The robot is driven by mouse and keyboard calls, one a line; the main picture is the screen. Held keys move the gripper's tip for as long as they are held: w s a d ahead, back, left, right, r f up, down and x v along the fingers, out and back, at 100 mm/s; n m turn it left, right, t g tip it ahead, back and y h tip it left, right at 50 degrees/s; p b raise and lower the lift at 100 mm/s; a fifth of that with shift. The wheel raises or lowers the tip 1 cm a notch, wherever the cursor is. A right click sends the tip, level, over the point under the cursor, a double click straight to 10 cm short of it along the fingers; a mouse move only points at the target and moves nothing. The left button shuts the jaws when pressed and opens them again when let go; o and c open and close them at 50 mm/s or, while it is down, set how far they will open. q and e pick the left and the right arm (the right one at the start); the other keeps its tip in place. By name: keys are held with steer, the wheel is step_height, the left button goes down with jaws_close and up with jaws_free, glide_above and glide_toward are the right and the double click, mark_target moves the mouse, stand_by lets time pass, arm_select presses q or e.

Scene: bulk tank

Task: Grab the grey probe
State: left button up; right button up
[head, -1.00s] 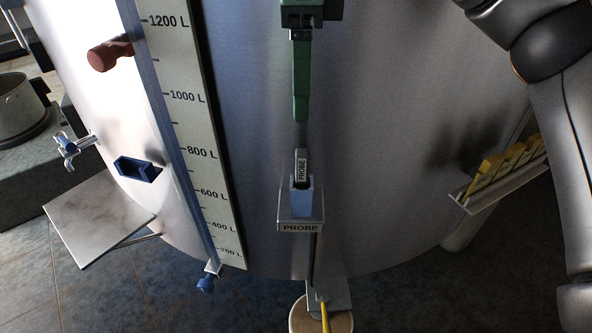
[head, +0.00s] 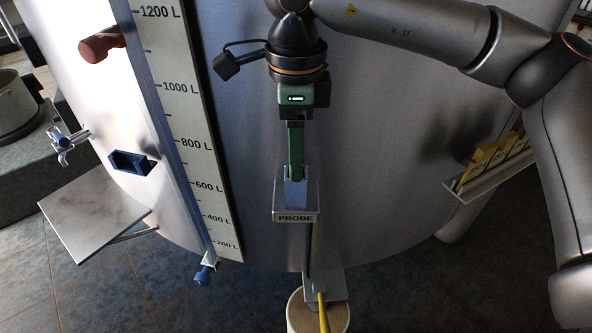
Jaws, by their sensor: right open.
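My right gripper (head: 296,174), with green fingers, points down at the probe holder on the front of the steel tank. The holder (head: 296,216) is a metal bracket with a pale blue socket and a label reading PROBE. The grey probe is hidden behind the fingers. The fingers reach down to the top of the socket and are open around or in front of the probe's place; I cannot tell which. My left gripper is not in view.
The steel tank (head: 400,150) fills the middle, with a litre scale (head: 185,110) at left. A red-brown knob (head: 100,46), blue bracket (head: 132,162) and tilted plate (head: 95,210) are at left. A rack (head: 480,182) of yellow cards is at right. A bucket (head: 308,317) stands below.

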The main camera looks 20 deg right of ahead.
jaws_close()
stand_by(0.3)
stand_by(0.3)
